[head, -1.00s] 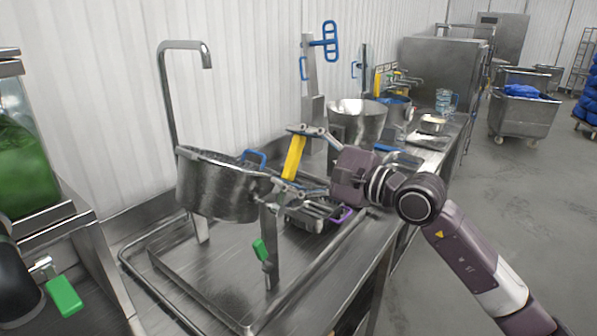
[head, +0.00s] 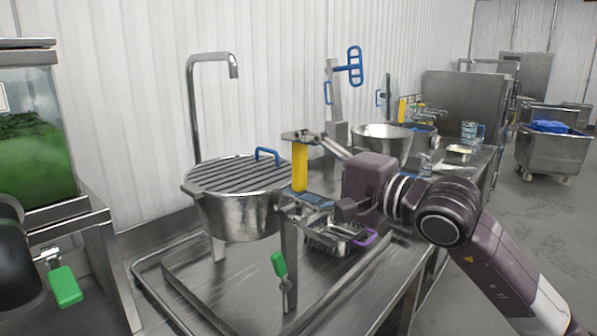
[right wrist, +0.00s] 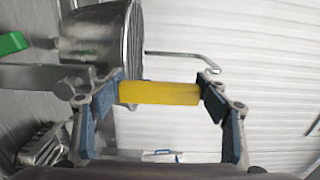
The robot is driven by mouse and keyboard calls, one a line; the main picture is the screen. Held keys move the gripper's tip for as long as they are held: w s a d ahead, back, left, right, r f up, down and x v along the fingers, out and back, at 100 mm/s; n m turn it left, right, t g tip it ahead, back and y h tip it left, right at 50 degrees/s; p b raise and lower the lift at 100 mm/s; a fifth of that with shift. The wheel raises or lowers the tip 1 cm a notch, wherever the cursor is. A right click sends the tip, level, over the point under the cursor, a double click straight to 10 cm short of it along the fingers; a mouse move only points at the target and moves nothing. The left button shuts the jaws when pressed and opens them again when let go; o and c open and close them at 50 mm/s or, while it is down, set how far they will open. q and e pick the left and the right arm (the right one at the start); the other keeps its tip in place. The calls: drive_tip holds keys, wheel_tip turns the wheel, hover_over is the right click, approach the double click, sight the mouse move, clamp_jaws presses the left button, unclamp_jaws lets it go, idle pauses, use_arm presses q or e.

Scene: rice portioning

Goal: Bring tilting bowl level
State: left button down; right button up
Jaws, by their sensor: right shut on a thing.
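The tilting bowl (head: 240,215) is a round steel pot with a slatted grate top and a blue loop handle (head: 267,153). It stands on a post over the steel bench, and its rim looks about level. A yellow grip (head: 299,176) stands upright at the bowl's right side. My right gripper (head: 298,166) is shut on the yellow grip, with one finger at its upper end and one at its lower end. In the right wrist view the yellow grip (right wrist: 160,93) spans between the blue-padded fingers, with the bowl (right wrist: 105,38) behind. My left gripper is not in view.
A green lever (head: 279,264) is on the post below the bowl. A steel basket with a purple handle (head: 366,238) lies right of it. A bent faucet pipe (head: 193,110) rises behind. A second bowl (head: 381,142) stands farther back. A machine with green contents (head: 36,150) is at left.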

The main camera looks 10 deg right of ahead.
drive_tip(key=shift+a+f, duration=0.1)
drive_tip(key=shift+f, duration=0.05)
drive_tip(key=o, duration=1.7)
drive_tip(key=shift+s, duration=0.1)
drive_tip(key=shift+s+d, duration=0.2)
drive_tip(key=shift+d, duration=0.05)
drive_tip(key=shift+v, duration=5.65)
